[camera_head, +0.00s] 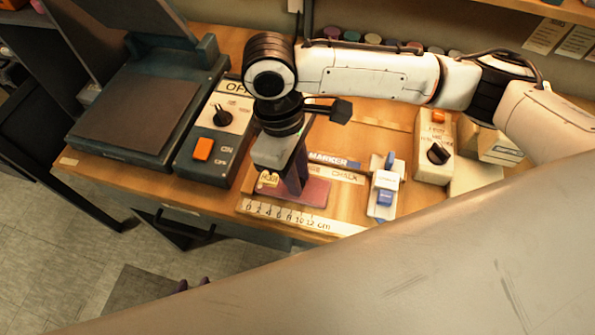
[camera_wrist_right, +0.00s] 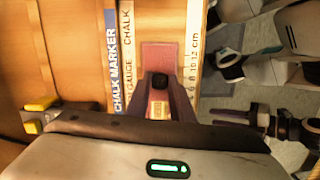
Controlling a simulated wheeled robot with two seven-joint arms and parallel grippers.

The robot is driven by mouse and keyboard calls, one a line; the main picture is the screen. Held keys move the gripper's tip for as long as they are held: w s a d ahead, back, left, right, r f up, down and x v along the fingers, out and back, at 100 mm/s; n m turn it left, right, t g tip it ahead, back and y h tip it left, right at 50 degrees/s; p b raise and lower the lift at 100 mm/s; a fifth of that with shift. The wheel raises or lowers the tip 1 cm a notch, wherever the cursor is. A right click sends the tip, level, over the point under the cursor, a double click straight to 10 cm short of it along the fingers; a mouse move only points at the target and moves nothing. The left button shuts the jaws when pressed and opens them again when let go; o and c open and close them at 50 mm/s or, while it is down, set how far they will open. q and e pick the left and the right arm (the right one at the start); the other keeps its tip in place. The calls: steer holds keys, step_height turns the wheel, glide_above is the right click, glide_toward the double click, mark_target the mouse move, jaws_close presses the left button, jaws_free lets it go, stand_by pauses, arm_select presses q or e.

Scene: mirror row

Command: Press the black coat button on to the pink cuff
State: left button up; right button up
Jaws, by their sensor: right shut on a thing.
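The pink cuff (camera_head: 314,194) lies flat near the front edge of the bench; it also shows in the right wrist view (camera_wrist_right: 158,55). My right gripper (camera_head: 293,185) points down over the cuff. In the right wrist view its fingers (camera_wrist_right: 159,88) are shut on the black coat button (camera_wrist_right: 159,81), a small dark disc seen against the cuff. I cannot tell whether the button touches the cuff. In the head view the fingers hide the button.
A ruler (camera_head: 300,219) runs along the front edge. A blue chalk marker strip (camera_head: 333,161) lies behind the cuff. A control box with an orange switch (camera_head: 203,149) stands left, a blue-and-white device (camera_head: 384,190) right, and another switch box (camera_head: 435,150) beyond it.

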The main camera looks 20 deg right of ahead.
stand_by(0.3)
steer(key=o, duration=1)
step_height(320, 180, up, 10)
steer(key=w+a, duration=0.1)
steer(key=shift+p, duration=0.45)
steer(key=shift+s, duration=0.1)
